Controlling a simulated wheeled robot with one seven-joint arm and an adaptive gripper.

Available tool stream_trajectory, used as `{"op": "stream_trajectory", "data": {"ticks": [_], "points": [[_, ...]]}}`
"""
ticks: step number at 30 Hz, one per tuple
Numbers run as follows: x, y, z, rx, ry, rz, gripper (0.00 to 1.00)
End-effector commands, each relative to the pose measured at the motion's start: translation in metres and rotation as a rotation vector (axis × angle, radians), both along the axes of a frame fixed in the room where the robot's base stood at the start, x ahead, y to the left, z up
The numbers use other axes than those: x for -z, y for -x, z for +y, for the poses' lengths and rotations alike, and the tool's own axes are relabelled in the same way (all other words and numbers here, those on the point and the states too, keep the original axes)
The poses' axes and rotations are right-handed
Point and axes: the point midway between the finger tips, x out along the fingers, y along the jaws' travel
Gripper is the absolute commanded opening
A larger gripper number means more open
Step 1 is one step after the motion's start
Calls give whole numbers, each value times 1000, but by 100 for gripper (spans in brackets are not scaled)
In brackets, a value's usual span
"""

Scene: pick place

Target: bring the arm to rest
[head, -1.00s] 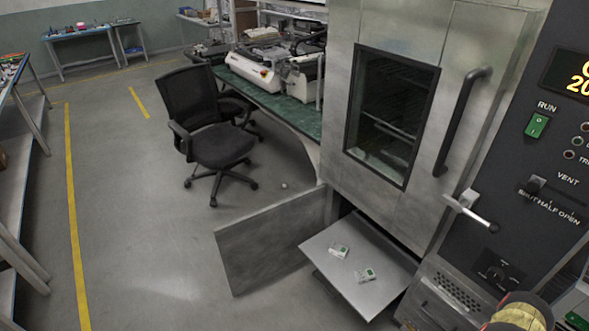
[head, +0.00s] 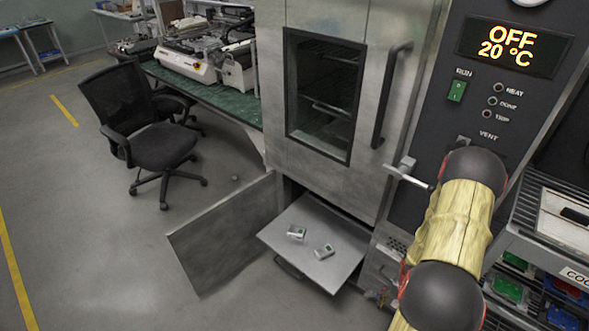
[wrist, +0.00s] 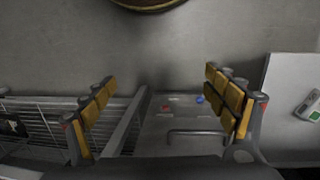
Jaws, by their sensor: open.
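My gripper (wrist: 160,115) is open and empty in the wrist view, its two yellow-padded fingers wide apart. Beyond the fingers are a grey wall-like surface and a panel (wrist: 180,125) with a red and a blue mark and a dark handle. In the head view my arm rises at the lower right in front of the oven's control panel. The gripper itself cannot be made out there.
The oven door (head: 265,120) is shut. A rack (head: 550,215) stands at right. A chair (head: 160,148) and clear floor are at left.

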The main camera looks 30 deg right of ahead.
Motion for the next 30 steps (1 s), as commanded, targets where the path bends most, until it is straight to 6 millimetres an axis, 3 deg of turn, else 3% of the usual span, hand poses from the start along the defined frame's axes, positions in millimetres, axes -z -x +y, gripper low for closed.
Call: {"op": "stream_trajectory", "data": {"ticks": [1, 3, 8, 15, 21, 30], "points": [[-30, -9, 2, -62, 4, 16, 86], [-65, -16, 10, -144, -3, 40, 86], [-142, -34, 38, -311, -22, 69, 86], [-247, -55, 97, -529, -38, 55, 86], [-321, -64, 156, -685, -30, -1, 86], [-412, -66, 241, -855, 43, -166, 86]]}}
